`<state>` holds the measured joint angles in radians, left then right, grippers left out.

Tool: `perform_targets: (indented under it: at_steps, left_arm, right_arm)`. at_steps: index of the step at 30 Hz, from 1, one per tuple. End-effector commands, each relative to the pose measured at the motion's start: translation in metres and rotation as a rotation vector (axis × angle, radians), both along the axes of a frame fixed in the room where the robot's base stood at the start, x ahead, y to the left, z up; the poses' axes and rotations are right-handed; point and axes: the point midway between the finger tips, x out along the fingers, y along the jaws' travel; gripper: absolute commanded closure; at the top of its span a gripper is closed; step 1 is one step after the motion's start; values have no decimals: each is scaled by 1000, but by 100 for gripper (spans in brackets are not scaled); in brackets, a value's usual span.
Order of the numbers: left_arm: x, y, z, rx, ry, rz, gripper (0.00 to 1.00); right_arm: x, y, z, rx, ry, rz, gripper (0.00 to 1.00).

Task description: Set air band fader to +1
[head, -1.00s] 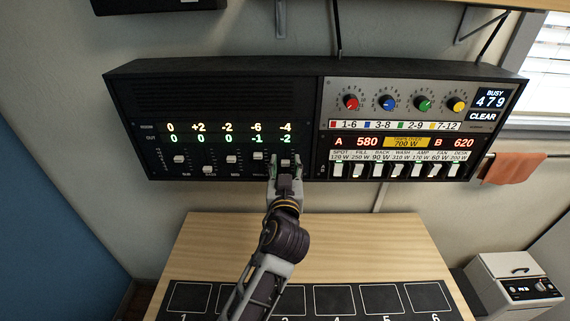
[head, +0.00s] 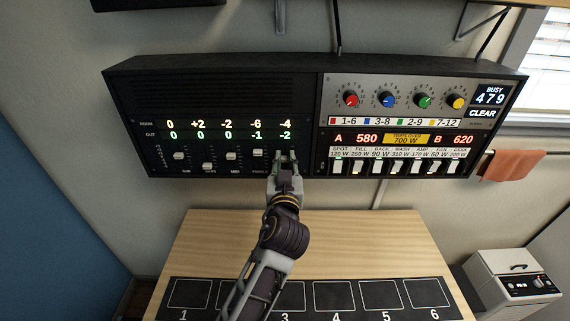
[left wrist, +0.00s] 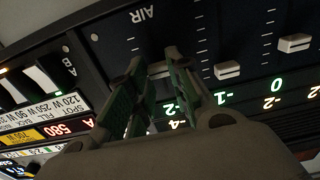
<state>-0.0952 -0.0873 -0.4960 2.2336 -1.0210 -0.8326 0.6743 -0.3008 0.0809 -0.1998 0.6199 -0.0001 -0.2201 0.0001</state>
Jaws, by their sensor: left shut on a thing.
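The air band fader (left wrist: 158,69) is the rightmost of the row on the dark left half of the wall unit (head: 215,95). In the left wrist view, its pale cap shows between my fingers near the upside-down AIR label (left wrist: 142,14). My left gripper (head: 285,156) is shut on this cap, and its fingers hide most of it in the head view. Above it, the rightmost column of the display (head: 285,129) reads -4 in the ROOM row and -2 in the OUT row. My right gripper is not in view.
The neighbouring fader (head: 258,153) stands close to the left of my fingers, with more faders beyond. Close on the right is a row of white switches (head: 397,168) under a power display. A wooden table (head: 345,235) with numbered squares lies below.

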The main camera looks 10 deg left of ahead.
Motion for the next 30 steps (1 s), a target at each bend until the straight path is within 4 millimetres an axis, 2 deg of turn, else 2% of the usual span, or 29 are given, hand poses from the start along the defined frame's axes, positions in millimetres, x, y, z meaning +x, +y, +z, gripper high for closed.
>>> perform_targets:
  at_steps: [6, 14, 15, 20, 30]
  left_arm:
    - [0, 0, 10, -3, -2, 1, 100]
    - [0, 0, 10, -1, -2, 0, 100]
    - [0, 0, 10, -1, -2, 0, 77]
    - [0, 0, 10, -1, -1, 1, 57]
    - [0, 0, 10, -1, -1, 1, 57]
  right_arm:
    - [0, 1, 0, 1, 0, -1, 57]
    - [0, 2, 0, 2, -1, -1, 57]
    - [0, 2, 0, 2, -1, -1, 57]
    - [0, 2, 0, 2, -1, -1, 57]
    - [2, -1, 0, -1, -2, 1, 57]
